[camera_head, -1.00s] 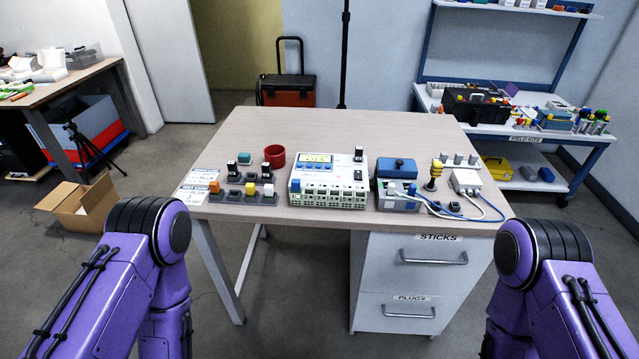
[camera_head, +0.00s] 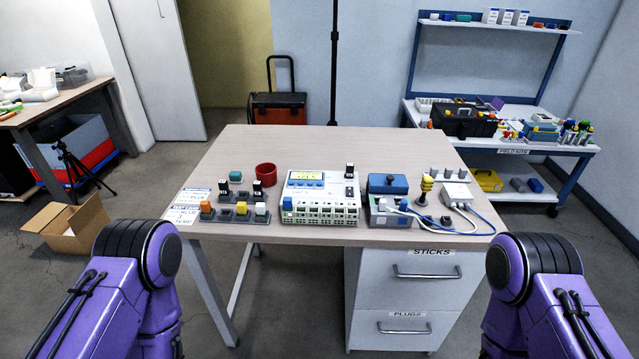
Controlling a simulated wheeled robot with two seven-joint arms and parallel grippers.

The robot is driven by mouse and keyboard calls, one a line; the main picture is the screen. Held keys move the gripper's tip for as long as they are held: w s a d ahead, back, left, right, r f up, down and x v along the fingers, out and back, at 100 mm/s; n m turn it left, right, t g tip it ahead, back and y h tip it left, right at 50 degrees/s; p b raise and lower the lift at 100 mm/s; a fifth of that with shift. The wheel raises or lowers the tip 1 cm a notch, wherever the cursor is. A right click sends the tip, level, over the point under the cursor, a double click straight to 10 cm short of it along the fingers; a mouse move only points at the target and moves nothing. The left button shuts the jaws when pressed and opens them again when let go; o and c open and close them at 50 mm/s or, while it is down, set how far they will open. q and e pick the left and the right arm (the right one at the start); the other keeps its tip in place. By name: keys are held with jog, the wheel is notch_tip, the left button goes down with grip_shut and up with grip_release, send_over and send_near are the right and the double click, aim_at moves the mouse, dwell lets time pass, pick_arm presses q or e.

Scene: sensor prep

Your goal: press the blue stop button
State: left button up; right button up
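A blue box-shaped unit (camera_head: 388,184) with a small raised knob on its lid stands on the table, right of the white device. A small blue block (camera_head: 287,203) sits at the left front corner of the white device with a lit display (camera_head: 318,197). I cannot tell from this view which blue part is the stop button. My purple arms come in at the lower left and lower right, in front of the table. Both grippers are out of the picture.
The wooden table (camera_head: 330,146) is bare across its back half. A red ring-shaped cup (camera_head: 266,174), a yellow-and-black stick (camera_head: 425,187) and a white box with cables (camera_head: 456,194) stand on it. Drawers (camera_head: 408,270) are below its right side. A cardboard box (camera_head: 72,228) lies on the floor.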

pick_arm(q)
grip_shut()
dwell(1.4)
